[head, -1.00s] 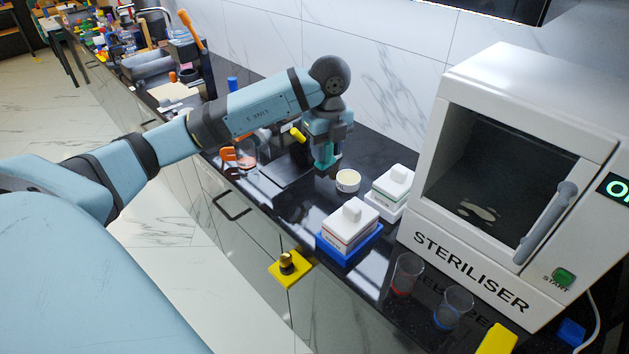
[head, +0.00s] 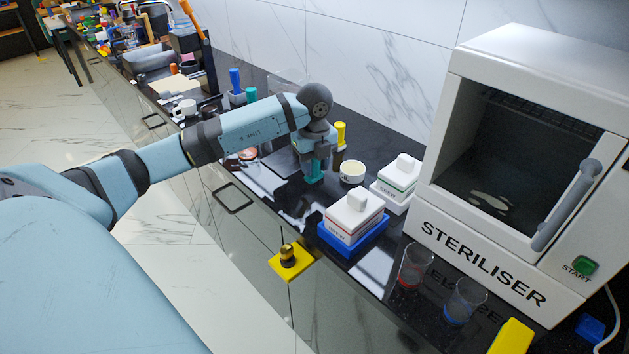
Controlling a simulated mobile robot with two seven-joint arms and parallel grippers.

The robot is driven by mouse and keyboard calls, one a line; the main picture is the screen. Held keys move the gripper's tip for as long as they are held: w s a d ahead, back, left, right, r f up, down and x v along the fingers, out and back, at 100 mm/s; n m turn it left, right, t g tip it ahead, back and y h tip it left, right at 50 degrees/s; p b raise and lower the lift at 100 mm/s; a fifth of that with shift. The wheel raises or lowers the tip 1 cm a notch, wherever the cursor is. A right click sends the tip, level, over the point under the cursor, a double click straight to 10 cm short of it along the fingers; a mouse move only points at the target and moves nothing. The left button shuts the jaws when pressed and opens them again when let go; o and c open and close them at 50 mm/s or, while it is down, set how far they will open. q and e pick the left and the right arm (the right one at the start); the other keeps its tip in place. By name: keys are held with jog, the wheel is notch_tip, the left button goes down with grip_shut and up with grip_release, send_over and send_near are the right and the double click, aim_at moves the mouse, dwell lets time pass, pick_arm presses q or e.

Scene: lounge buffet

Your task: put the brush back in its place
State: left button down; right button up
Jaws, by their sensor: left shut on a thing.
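My left gripper (head: 315,172) points down over the counter, left of a cream round tub. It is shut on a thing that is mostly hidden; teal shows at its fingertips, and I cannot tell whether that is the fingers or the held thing. A yellow-topped upright piece (head: 340,134) shows just right of the gripper; I cannot tell whether it is the brush or touches the gripper. A blue-handled piece (head: 235,80) and a teal one (head: 251,95) stand behind my forearm. No brush is clearly recognisable. My right gripper is out of view.
The cream tub (head: 352,172), two lidded white boxes (head: 354,215) (head: 398,176), two clear cups (head: 415,265) (head: 464,300) and the steriliser (head: 520,180) stand to the right. A yellow plate with a dark knob (head: 290,262) juts from the front edge.

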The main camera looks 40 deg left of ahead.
aim_at(315, 181)
pick_arm(q)
jog(key=shift+f, duration=2.85)
jog(key=shift+f, duration=0.1)
jog(key=c, duration=0.8)
grip_release()
jog(key=shift+o, duration=0.2)
jog(key=shift+r, duration=0.25)
notch_tip(315, 181, up, 11)
jog(key=shift+r, duration=0.4)
